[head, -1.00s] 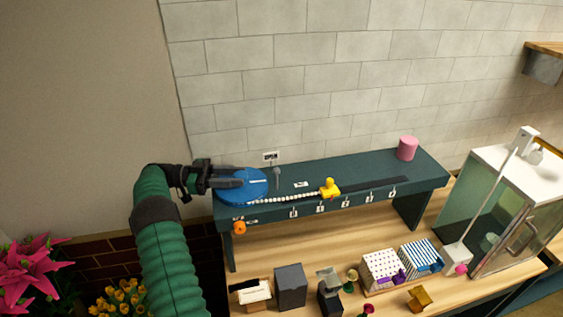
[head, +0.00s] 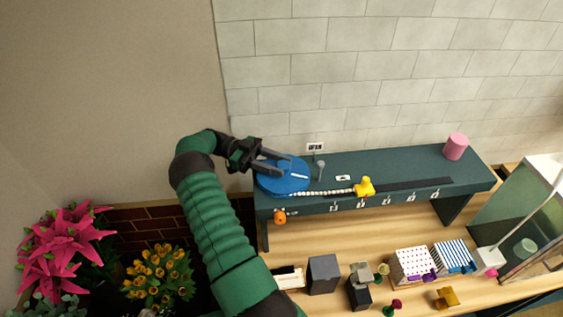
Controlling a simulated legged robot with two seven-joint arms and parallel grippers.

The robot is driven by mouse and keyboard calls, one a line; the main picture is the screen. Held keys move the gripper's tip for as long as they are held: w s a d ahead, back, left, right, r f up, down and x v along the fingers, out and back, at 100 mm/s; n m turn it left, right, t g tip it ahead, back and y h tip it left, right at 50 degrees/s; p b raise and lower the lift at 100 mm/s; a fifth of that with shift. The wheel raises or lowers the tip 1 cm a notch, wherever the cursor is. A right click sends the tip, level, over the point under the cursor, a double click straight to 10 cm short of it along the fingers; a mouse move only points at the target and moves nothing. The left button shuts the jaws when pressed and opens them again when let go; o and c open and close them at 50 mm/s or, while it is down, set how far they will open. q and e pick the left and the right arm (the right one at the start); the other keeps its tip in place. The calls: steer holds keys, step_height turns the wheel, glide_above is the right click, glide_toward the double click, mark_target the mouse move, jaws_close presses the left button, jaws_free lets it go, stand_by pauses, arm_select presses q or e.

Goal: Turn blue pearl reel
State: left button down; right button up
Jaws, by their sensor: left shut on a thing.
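The blue pearl reel (head: 285,183) is a flat blue disc with a white mark on top, lying at the left end of the dark green raised shelf (head: 400,165). A string of white pearls (head: 325,193) runs from it rightward to a yellow clip-like piece (head: 364,187). My left gripper (head: 279,165) reaches in from the left, with its fingers over the top of the reel. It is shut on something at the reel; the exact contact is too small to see. My right gripper is not in view.
An orange knob (head: 280,217) sits at the shelf's front left. A pink cylinder (head: 456,146) stands at the shelf's right end. Below are a dark grey box (head: 323,274), a dotted box (head: 412,265) and a striped box (head: 453,257). Pink flowers (head: 65,245) stand at the left.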

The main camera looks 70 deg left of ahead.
arm_select(q)
steer(key=shift+a+r, duration=0.1)
steer(key=shift+r, duration=0.05)
steer(key=c, duration=1.2)
jaws_free()
steer(key=shift+o, duration=1.4)
steer(key=shift+a, duration=0.1)
